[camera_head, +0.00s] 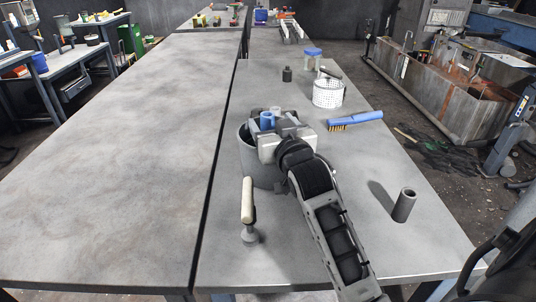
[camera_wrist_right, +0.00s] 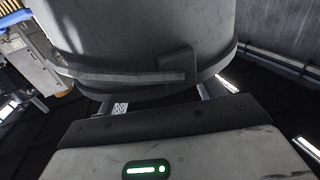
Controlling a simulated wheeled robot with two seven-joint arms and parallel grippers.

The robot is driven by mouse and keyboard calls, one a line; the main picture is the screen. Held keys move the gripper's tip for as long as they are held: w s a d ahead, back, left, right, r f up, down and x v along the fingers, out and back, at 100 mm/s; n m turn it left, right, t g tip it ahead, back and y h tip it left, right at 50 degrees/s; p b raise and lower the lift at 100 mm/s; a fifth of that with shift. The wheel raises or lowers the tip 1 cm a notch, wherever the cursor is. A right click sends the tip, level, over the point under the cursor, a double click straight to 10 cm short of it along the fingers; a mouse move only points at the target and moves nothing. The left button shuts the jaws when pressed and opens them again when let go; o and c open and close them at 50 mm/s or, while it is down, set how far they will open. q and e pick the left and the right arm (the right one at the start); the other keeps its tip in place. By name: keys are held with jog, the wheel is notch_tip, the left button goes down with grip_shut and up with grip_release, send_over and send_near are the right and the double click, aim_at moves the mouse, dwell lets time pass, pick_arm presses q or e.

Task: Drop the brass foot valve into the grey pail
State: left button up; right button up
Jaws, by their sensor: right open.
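The grey pail (camera_head: 249,172) stands on the near worktable, its upper part partly covered by my right gripper (camera_head: 272,132). My right gripper is open, over the pail's rim in the head view. In the right wrist view the pail's curved grey wall (camera_wrist_right: 140,35) fills the upper middle, close to the gripper body. I cannot make out a brass foot valve in either view. A small blue piece (camera_head: 267,120) shows at the gripper; I cannot tell what it belongs to. The inside of the pail is mostly hidden. My left gripper is not in view.
A dark grey tube (camera_head: 404,205) stands to the right. A blue-handled brush (camera_head: 355,121), a white perforated basket (camera_head: 328,93) and a dark bottle (camera_head: 287,74) are farther back. The long left table (camera_head: 120,150) is largely clear.

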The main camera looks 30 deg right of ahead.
jog(key=b+v, duration=0.1)
jog(key=v, duration=1.1)
jog(key=shift+r, duration=0.1)
